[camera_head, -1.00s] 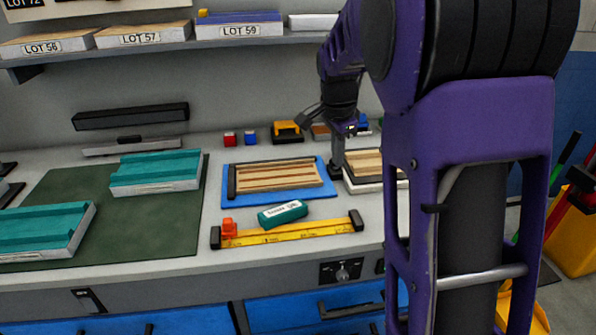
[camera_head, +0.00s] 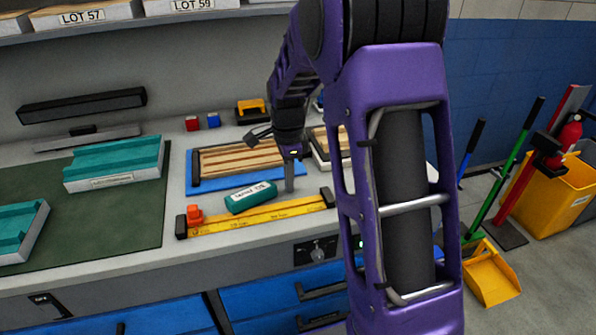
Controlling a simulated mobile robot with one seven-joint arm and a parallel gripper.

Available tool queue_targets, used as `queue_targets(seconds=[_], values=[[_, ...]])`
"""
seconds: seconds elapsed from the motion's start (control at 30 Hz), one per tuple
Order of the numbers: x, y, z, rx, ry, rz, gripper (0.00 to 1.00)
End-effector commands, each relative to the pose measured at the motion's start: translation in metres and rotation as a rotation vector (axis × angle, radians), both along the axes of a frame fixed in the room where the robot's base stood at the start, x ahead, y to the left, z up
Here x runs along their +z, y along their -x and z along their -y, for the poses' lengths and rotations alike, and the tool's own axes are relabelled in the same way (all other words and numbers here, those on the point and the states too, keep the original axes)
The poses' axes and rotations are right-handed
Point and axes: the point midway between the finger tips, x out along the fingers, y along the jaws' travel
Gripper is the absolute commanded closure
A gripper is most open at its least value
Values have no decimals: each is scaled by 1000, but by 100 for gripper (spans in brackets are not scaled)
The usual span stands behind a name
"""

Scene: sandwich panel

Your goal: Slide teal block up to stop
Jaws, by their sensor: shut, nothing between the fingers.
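The teal block (camera_head: 251,197) has a white label. It lies at the back edge of a yellow rule (camera_head: 262,216); I cannot tell whether it rests on the rule or just behind it. The rule has a black stop at its left end (camera_head: 181,226) and another black stop at its right end (camera_head: 327,197). An orange piece (camera_head: 195,214) sits near the left end, with a gap between it and the block. My gripper (camera_head: 290,186) is shut and empty, pointing down just right of the block's right end. Contact with the block is not clear.
A blue tray (camera_head: 195,184) with a striped wooden panel lies behind the block. A green mat (camera_head: 90,229) with teal grooved pieces (camera_head: 115,163) is at the left. Small red (camera_head: 192,124) and blue (camera_head: 214,121) cubes stand at the back. My arm hides the bench's right part.

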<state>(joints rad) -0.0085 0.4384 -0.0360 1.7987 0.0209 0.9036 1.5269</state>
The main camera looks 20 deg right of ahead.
Motion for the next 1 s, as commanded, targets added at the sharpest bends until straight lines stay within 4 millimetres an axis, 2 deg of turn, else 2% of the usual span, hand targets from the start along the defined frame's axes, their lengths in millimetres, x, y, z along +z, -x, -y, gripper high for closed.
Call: queue_targets(seconds=[0.2,0.57,0.67,0.83,1.0], values=[[0,0,-16,-1,1,-1,100],[1,0,-18,-1,1,-1,100],[2,0,-29,4,1,-2,100],[3,1,-60,5,2,-2,100],[1,1,-75,0,2,-1,100]])
